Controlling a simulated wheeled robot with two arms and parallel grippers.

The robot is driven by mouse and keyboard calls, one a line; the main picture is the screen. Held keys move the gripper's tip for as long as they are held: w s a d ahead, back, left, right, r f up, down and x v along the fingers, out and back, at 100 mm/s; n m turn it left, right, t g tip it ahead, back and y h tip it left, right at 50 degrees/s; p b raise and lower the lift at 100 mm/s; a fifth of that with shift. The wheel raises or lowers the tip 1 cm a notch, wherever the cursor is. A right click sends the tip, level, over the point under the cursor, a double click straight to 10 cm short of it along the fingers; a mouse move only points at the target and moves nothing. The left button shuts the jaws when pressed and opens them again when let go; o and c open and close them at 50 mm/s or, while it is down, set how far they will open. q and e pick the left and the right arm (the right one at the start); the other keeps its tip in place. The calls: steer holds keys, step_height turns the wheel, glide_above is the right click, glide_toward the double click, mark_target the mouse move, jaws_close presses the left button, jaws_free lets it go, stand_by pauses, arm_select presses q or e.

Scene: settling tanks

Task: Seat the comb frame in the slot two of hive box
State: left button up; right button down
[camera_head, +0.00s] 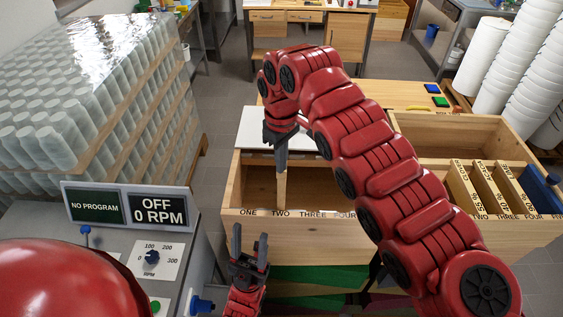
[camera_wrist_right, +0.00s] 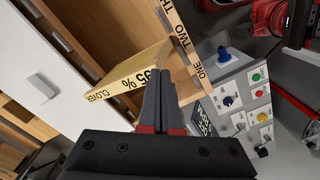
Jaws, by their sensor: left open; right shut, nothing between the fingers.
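The comb frame (camera_wrist_right: 130,78), a wooden bar marked "CLOVER" and "95 %", shows in the wrist view inside the left hive box. Its end lies by the "TWO" label; in the head view the frame (camera_head: 281,188) shows narrowly above that label. Whether it is fully down, I cannot tell. The left hive box (camera_head: 310,228) has slot labels ONE to FOUR along its front wall. My right gripper (camera_head: 277,158) is shut and empty, fingers pointing down just above the frame; its fingertips (camera_wrist_right: 160,78) overlap the bar in the wrist view. My left gripper (camera_head: 250,238) is open, in front of the box.
A second wooden box (camera_head: 460,135) on the right holds several labelled frames (camera_head: 490,185). A control panel (camera_head: 150,250) reading "OFF 0 RPM" stands at the left front. Stacked jars (camera_head: 80,100) fill the left; white buckets (camera_head: 520,60) stand at the right.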

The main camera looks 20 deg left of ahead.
steer(key=shift+r, duration=1.75)
steer(key=shift+a+r+b, duration=0.1)
steer(key=shift+r+b, duration=0.35)
steer(key=shift+r, duration=0.25)
step_height(320, 180, up, 9)
steer(key=p, duration=0.8)
steer(key=shift+f, duration=0.1)
